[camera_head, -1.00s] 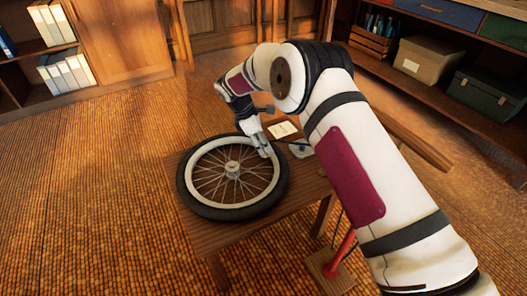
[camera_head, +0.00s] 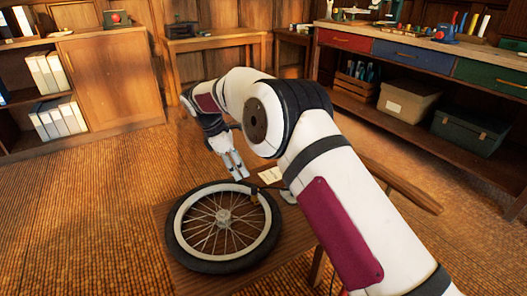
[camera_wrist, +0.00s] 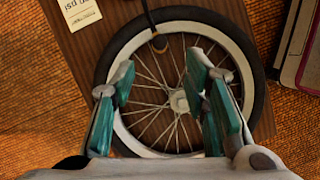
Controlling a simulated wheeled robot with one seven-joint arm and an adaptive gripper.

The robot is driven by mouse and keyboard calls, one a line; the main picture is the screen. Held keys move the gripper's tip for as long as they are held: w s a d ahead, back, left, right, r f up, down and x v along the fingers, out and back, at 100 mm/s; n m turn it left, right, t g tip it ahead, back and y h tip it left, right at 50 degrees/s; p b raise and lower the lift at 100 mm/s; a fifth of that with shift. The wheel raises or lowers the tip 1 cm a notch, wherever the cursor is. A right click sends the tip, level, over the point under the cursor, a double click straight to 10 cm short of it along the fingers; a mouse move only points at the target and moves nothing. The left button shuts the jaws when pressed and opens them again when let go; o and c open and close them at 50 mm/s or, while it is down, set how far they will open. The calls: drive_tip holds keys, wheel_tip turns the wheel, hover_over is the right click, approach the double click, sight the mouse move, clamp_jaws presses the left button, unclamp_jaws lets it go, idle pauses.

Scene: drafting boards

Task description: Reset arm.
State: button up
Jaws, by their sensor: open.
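My gripper (camera_head: 236,168) is raised above the far side of a low wooden table (camera_head: 160,225) in the head view. It is open and empty. In the wrist view the two teal finger pads of my gripper (camera_wrist: 168,92) stand apart, with the wheel below and beyond them. The spoked wheel (camera_head: 181,245), with a black tyre and pale rim, lies flat on the table. It also shows in the wrist view (camera_wrist: 252,68), partly hidden by the fingers.
A paper card (camera_head: 268,175) lies on the table behind the wheel; it also shows in the wrist view (camera_wrist: 80,10). A dark hose with a brass-coloured end (camera_wrist: 158,43) reaches over the rim. A workbench with drawers (camera_head: 412,54) stands at the back right, a bookshelf cabinet (camera_head: 112,82) at the back left.

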drive_tip(key=s+d+r+m+y, duration=0.1)
drive_tip(key=s+d+r+m, duration=0.4)
drive_tip(key=s+d+r, duration=0.55)
drive_tip(key=s+d+r+m, duration=0.4)
drive_tip(key=s+d+r, duration=0.3)
drive_tip(key=d+r, duration=0.5)
drive_tip(key=s+d+r+m+g+y, duration=0.1)
drive_tip(key=s+d+m, duration=0.2)
drive_tip(key=s, duration=0.5)
drive_tip(key=s+d+r+m+y, duration=0.1)
drive_tip(key=s+d+m, duration=0.2)
drive_tip(key=s, duration=0.5)
drive_tip(key=s+d+f+m+y, duration=0.1)
drive_tip(key=s+f+m, duration=0.2)
drive_tip(key=s, duration=0.5)
drive_tip(key=s+d+f+m, duration=0.1)
drive_tip(key=s+f+m, duration=0.1)
drive_tip(key=s+f, duration=0.35)
wheel_tip(320, 180, up, 33)
drive_tip(key=s+t+p, duration=0.1)
drive_tip(key=t+p, duration=0.3)
drive_tip(key=p, duration=2.5)
drive_tip(key=shift+s+d, duration=0.3)
drive_tip(key=shift+s, duration=0.1)
